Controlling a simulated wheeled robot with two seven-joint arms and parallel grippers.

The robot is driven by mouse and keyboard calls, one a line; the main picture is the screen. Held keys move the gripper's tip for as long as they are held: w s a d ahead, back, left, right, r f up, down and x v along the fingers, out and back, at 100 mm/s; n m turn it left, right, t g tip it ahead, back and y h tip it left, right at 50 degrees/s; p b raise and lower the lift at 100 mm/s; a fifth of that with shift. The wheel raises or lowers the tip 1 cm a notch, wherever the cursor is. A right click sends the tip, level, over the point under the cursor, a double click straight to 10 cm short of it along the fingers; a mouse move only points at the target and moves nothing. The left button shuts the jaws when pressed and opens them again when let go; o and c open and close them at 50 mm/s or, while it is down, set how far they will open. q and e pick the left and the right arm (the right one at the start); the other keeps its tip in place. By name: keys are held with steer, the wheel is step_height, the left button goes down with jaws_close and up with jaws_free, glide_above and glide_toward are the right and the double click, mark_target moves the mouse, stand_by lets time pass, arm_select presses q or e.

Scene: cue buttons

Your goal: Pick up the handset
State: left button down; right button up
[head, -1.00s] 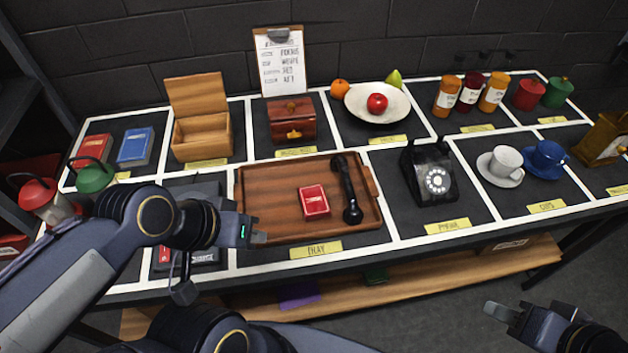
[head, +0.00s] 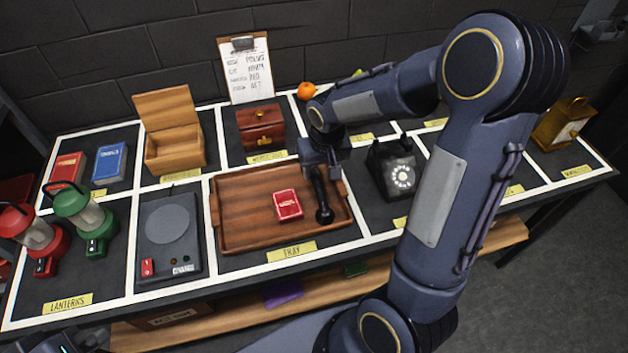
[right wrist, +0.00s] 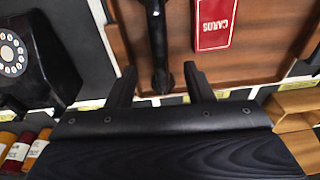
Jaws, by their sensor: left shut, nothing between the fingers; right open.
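The black handset (head: 324,208) lies on the right side of the brown wooden tray (head: 230,238), beside a red card box (head: 288,205). My right gripper (head: 318,172) is over the handset's far end and hides that end in the head view. In the right wrist view the handset (right wrist: 157,40) runs down between the two open fingers of my right gripper (right wrist: 160,85). I cannot tell whether the fingers are level with it or above it. My left gripper (head: 62,346) shows only in part at the bottom left corner, shut and empty, away from the tray.
The black telephone (head: 392,170) stands just right of the tray, and also shows in the right wrist view (right wrist: 30,60). A wooden box (head: 175,150) and a reddish chest (head: 262,128) stand behind. Lanterns (head: 85,215) and a scale (head: 168,235) are left. My right arm hides the cups area.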

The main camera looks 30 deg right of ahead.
mark_target(316, 180)
steer(key=w+f, duration=0.1)
steer(key=f, duration=0.2)
steer(key=f+p, duration=0.1)
steer(key=f, duration=0.2)
steer(key=w+f, duration=0.1)
steer(key=f, duration=0.2)
steer(key=shift+w+d+f, duration=0.2)
steer(key=shift+w+f, duration=0.05)
steer(key=shift+w, duration=0.05)
jaws_close()
